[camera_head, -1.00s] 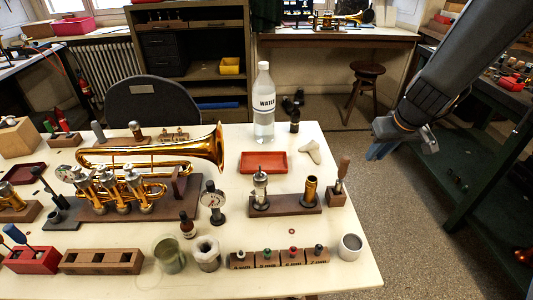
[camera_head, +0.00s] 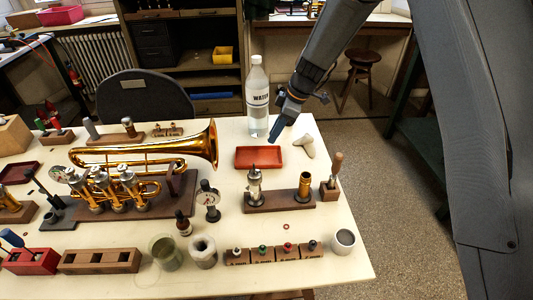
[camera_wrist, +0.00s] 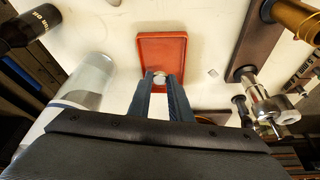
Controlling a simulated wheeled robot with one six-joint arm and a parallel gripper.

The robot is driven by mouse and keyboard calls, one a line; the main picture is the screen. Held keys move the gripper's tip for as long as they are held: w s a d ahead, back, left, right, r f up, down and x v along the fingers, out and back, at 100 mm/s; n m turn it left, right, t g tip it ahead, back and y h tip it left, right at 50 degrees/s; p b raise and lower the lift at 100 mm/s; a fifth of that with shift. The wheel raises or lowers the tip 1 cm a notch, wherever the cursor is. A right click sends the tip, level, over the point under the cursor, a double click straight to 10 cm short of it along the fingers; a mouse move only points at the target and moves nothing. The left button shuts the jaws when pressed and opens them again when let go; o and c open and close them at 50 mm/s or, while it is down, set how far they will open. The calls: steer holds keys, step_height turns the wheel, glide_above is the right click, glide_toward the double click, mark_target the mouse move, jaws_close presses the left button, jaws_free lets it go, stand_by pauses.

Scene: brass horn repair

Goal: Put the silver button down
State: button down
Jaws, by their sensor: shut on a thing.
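My gripper (camera_head: 275,136) is above the table, just behind and above the right part of the red tray. In the wrist view my gripper (camera_wrist: 161,84) has its fingers closed on the small silver button (camera_wrist: 160,76), which shows at the fingertips against the near edge of the tray. The red tray (camera_head: 260,158) is shallow, rectangular and looks empty; it also shows in the wrist view (camera_wrist: 163,50). The button cannot be made out in the head view. How high it is above the tray is hard to tell.
The water bottle (camera_head: 257,98) stands close to the left of my gripper. A pale curved piece (camera_head: 304,145) lies right of the tray. A wooden block with a valve and brass tube (camera_head: 304,186) is in front. The brass horn (camera_head: 198,146) lies left.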

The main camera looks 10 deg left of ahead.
mark_target(270, 158)
steer(key=shift+f+p, duration=1)
steer(key=shift+f, duration=2.95)
steer(key=shift+f, duration=0.2)
steer(key=c, duration=1.6)
jaws_free()
steer(key=shift+r, duration=0.1)
steer(key=shift+r, duration=0.1)
steer(key=shift+d+r, duration=0.1)
steer(key=shift+r, duration=0.15)
steer(key=b+v, duration=0.3)
steer(key=v, duration=0.8)
steer(key=shift+d+r+b, duration=0.2)
steer(key=shift+r+b, duration=0.05)
steer(key=shift+b, duration=0.05)
steer(key=shift+s, duration=0.1)
